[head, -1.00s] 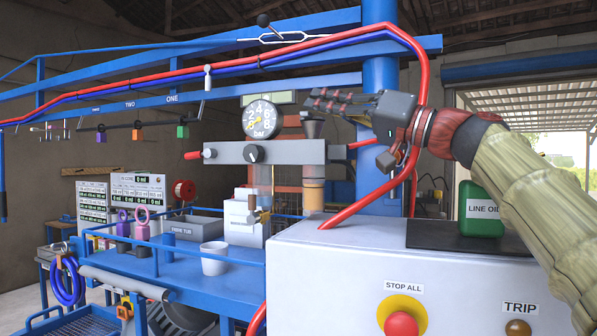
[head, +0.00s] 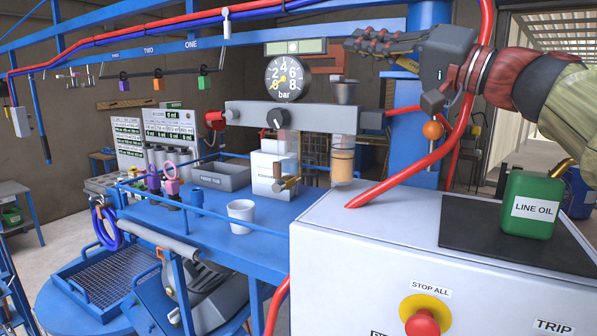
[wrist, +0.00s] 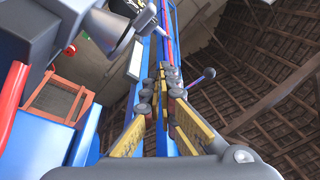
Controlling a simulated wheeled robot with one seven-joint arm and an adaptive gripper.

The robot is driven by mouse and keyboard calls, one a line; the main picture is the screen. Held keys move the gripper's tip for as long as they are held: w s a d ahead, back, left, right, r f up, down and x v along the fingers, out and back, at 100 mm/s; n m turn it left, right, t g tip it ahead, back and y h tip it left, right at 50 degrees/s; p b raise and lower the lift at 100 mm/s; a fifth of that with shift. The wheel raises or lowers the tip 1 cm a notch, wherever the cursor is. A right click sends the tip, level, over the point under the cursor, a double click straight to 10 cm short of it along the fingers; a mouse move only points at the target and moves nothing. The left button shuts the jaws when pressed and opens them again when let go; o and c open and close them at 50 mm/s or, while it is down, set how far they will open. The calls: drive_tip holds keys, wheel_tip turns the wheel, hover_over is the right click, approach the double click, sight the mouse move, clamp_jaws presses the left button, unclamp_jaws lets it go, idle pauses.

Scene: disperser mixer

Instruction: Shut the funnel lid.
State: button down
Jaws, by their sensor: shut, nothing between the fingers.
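The grey funnel (head: 343,93) stands on the right part of the grey manifold bar, above a clear cylinder with amber liquid. I cannot make out its lid apart from its rim, or tell how the lid stands. My gripper (head: 352,40) is shut and empty. In the head view it appears above the funnel, with a gap between them, pointing left. In the wrist view my gripper's fingers (wrist: 160,85) are together with nothing between them. A grey cone-like part (wrist: 105,32) at upper left there may be the funnel.
The pressure gauge (head: 287,77) and manifold bar (head: 255,115) are left of and below my gripper. A red hose (head: 440,150) runs close below my wrist. The white cabinet (head: 370,230) carries a green oil can (head: 530,205). A white cup (head: 241,216) stands on the blue bench.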

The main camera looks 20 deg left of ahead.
drive_tip(key=w+m+h+p, duration=0.1)
drive_tip(key=m+p, duration=0.2)
drive_tip(key=p, duration=0.7)
drive_tip(key=w+m+h+p, duration=0.1)
drive_tip(key=m+p, duration=0.3)
drive_tip(key=p, duration=0.5)
drive_tip(key=w+m+h+p, duration=0.1)
drive_tip(key=w+m+p, duration=0.2)
drive_tip(key=p, duration=0.7)
drive_tip(key=shift+w+d+m+p, duration=0.25)
drive_tip(key=shift+d+m+p, duration=0.05)
drive_tip(key=shift+d, duration=0.1)
drive_tip(key=shift+f+p, duration=0.1)
drive_tip(key=shift+p, duration=0.35)
